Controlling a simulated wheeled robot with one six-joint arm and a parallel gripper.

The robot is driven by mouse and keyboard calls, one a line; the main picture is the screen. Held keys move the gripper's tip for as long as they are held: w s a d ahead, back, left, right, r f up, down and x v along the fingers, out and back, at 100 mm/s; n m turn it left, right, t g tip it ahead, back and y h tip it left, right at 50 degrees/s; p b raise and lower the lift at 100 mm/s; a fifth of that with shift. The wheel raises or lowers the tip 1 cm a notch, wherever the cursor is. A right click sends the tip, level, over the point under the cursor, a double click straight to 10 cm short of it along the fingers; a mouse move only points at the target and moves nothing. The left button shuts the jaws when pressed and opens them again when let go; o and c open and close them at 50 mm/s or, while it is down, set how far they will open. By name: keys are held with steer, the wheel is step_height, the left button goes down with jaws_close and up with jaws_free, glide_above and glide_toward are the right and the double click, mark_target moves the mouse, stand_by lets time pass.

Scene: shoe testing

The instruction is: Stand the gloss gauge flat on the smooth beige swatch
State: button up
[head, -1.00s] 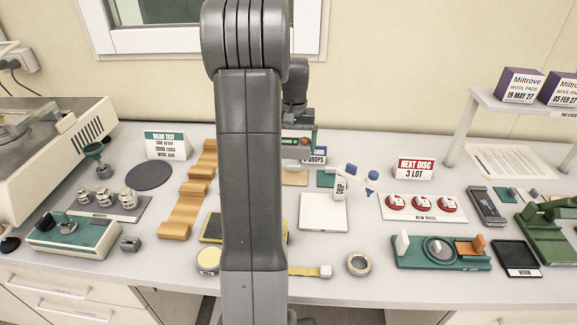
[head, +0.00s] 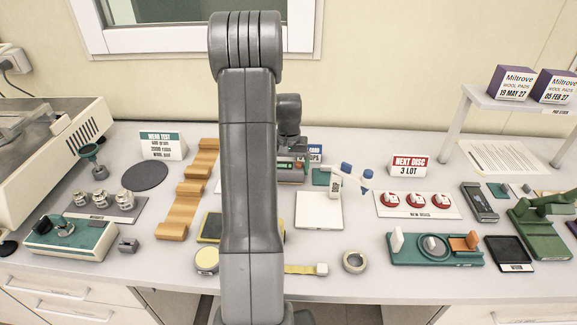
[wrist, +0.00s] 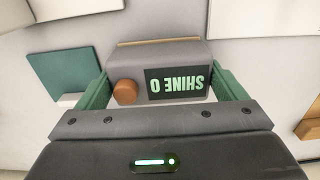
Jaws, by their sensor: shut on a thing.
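My gripper (wrist: 163,88) is shut on the gloss gauge, its green fingers at the gauge's two ends. The gauge (wrist: 140,60) is a grey box with a brown knob and a dark display reading "SHINE 0", upside down in the wrist view. It looks level. A thin tan strip, the edge of the beige swatch (wrist: 158,42), shows along its far side; the gauge hides the rest. I cannot tell whether the gauge touches the swatch. In the head view the gauge (head: 291,173) shows partly beside my arm, low over the back of the bench.
A teal swatch (wrist: 72,78) lies close beside the gauge. A white tile (head: 319,212) is in front, with a blue-capped dropper bottle (head: 347,172) near it. A sign partly hidden by my arm stands behind. Red discs (head: 418,200) lie farther right.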

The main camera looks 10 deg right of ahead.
mark_target(289, 166)
steer(key=shift+f, duration=0.2)
steer(key=o, duration=0.9)
step_height(289, 166, up, 12)
steer(key=b, duration=0.1)
steer(key=shift+r, duration=0.25)
